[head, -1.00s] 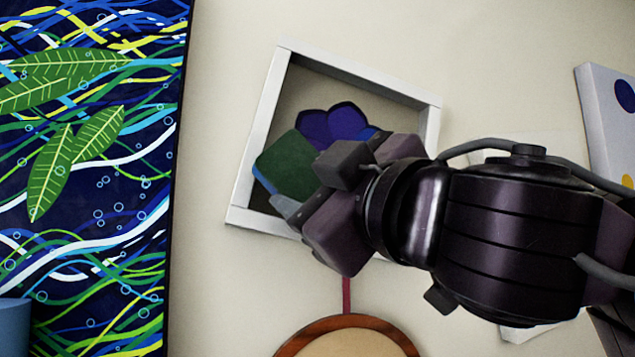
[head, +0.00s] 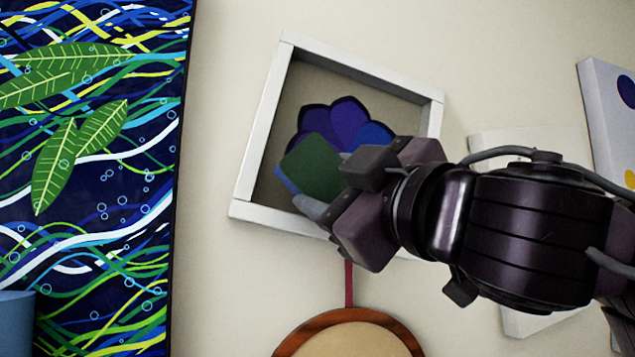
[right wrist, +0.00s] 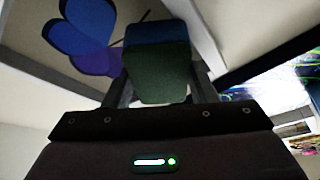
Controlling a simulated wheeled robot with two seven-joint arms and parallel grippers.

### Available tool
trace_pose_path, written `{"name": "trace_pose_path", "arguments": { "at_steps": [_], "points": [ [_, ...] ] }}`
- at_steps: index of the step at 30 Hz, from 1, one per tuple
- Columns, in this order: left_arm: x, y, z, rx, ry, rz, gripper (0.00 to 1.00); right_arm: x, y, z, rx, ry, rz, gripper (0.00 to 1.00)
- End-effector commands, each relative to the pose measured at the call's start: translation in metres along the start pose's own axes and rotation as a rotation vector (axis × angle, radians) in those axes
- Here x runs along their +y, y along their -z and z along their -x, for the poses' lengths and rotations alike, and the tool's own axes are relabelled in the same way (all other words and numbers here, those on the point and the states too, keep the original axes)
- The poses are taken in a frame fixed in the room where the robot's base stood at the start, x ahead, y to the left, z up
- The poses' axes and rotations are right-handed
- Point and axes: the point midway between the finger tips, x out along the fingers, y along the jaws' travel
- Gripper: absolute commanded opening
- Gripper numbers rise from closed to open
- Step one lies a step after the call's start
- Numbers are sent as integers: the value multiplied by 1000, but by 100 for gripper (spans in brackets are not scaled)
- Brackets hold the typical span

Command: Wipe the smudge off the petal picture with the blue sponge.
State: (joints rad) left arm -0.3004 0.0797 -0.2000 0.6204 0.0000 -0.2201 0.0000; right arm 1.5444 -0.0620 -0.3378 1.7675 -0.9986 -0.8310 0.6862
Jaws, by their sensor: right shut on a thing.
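The petal picture shows blue and purple petals (head: 345,122) inside a tilted white frame (head: 262,130) on the wall. My right gripper (head: 330,190) is shut on the sponge (head: 313,168), which has a green face and a blue layer. The sponge is over the lower left part of the picture and covers some of it. The right wrist view shows the sponge (right wrist: 158,62) between the two fingers, with petals (right wrist: 85,35) beside it. I cannot tell if the sponge touches the picture. I see no clear smudge; part of the picture is hidden. My left gripper is out of view.
A large leaf-and-wave painting (head: 90,240) is at the left. A round wood-rimmed thing (head: 350,335) hangs below the frame on a red strap. White panels (head: 608,110) are on the wall at the right. Bare wall (head: 215,120) lies left of the frame.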

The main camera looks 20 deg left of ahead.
Motion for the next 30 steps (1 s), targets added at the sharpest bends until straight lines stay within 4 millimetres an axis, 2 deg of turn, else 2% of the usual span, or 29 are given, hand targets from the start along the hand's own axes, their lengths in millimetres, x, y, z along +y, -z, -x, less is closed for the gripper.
{"name": "trace_pose_path", "arguments": {
  "at_steps": [4, 11, 25, 30],
  "points": [
    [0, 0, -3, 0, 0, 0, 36, 7, -10, 5, -1, -1, -1, 33],
    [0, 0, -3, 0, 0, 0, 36, 8, -14, 3, -1, 0, 0, 33],
    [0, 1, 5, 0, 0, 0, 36, -10, 14, -11, 2, 2, 0, 33],
    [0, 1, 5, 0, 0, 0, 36, -14, 18, -13, 0, 2, 0, 33]
  ]
}}
